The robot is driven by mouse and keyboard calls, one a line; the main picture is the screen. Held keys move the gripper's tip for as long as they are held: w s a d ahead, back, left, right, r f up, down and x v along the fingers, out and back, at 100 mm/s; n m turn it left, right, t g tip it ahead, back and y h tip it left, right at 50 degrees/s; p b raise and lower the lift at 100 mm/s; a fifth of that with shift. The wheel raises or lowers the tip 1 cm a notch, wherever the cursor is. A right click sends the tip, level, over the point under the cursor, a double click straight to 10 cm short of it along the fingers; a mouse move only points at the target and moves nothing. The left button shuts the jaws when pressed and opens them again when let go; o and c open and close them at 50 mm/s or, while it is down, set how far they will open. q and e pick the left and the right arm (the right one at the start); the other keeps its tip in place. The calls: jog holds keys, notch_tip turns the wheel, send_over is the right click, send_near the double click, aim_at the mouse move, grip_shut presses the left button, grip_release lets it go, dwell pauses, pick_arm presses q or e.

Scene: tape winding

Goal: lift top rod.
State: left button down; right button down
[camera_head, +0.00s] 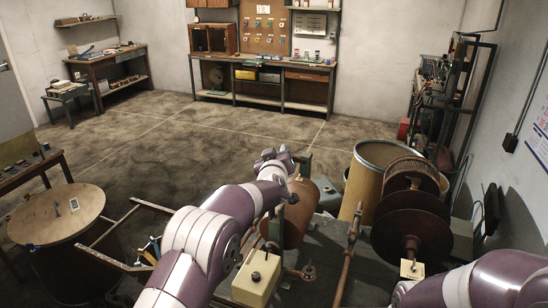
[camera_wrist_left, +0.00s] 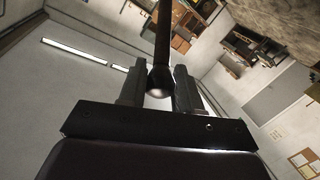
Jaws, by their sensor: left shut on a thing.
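A dark rod (camera_wrist_left: 163,40) with a rounded knob at its near end shows in the left wrist view, running up and away. My left gripper (camera_wrist_left: 158,78) is shut on the rod, with the knob between its two fingers. In the head view my left arm reaches away over the winding machine, and the hand (camera_head: 279,160) is seen from behind. The held rod cannot be made out clearly there. My right arm enters at the bottom right, and its gripper is out of the picture.
A brown roll (camera_head: 298,215) lies just right of my left arm. A rusty upright bar (camera_head: 348,250), dark reels (camera_head: 412,225) and a tan drum (camera_head: 370,175) stand to the right. A round-topped barrel (camera_head: 60,213) stands at left. The floor beyond is clear.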

pick_arm(q)
jog(key=shift+w+d+r+p, duration=0.1)
jog(key=shift+w+r+p, duration=0.25)
jog(key=shift+r, duration=0.3)
pick_arm(e)
jog(key=shift+r, duration=0.7)
pick_arm(q)
jog(key=c, duration=0.8)
grip_release()
jog(key=shift+f, duration=0.1)
pick_arm(e)
jog(key=shift+f, duration=0.1)
pick_arm(q)
jog(key=shift+s+f+b, duration=0.1)
jog(key=shift+s+b, duration=0.45)
jog(key=shift+b, duration=0.15)
jog(key=s+r+b, duration=0.1)
jog(key=s+b, duration=0.4)
jog(key=s, duration=0.6)
jog(key=shift+s+r, duration=0.3)
jog(key=shift+r, duration=0.05)
pick_arm(e)
notch_tip(320, 180, down, 7)
jog(key=shift+r, duration=0.2)
